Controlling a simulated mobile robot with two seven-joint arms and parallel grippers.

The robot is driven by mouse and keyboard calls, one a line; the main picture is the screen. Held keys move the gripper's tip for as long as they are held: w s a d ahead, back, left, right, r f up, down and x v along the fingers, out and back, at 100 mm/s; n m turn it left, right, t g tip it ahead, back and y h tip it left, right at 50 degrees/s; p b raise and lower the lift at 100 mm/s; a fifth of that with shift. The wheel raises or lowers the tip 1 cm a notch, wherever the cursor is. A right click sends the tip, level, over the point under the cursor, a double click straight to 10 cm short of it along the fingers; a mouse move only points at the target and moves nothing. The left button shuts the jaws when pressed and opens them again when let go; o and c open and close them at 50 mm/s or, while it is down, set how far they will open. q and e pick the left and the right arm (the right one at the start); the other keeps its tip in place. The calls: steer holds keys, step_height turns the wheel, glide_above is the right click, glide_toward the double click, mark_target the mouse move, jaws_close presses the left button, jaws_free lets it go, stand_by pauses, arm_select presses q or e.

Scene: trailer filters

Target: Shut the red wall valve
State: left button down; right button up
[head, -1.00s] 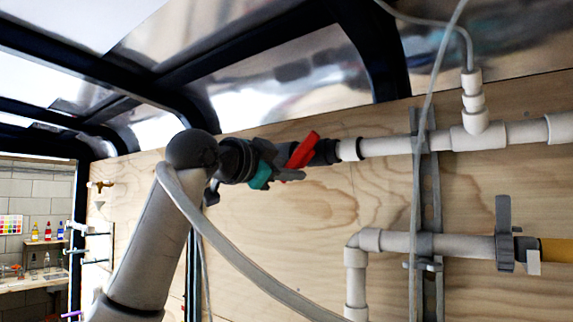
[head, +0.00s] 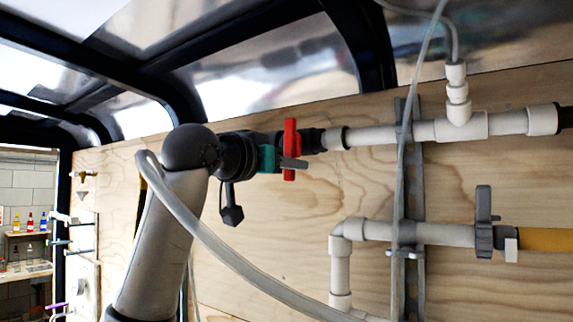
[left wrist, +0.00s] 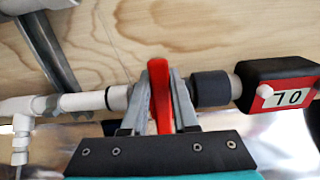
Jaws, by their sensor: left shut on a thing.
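The red wall valve's handle (head: 290,135) stands near upright in the head view, crosswise to the white pipe run along the plywood wall. My left gripper (head: 292,163) reaches it from the left and is shut on the handle. In the left wrist view the red handle (left wrist: 160,90) stands between the two grey fingers of my left gripper (left wrist: 159,108), crosswise to the pipe. Most of the valve body is hidden behind the fingers and handle. My right gripper is not in view.
The white pipe (head: 372,137) runs right from the valve to a tee (head: 459,124). A lower pipe (head: 445,233) has a grey lever (head: 484,222). A metal wall strut (head: 413,185) crosses both. A black and red box marked 70 (left wrist: 281,84) sits beside the valve.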

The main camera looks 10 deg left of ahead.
arm_select(q)
steer(key=shift+d+f, duration=0.15)
stand_by(0.4)
steer(key=c, duration=0.7)
jaws_free()
steer(key=shift+s, duration=0.1)
steer(key=b+v, duration=0.4)
steer(key=v, duration=1.1)
steer(key=shift+b, duration=0.4)
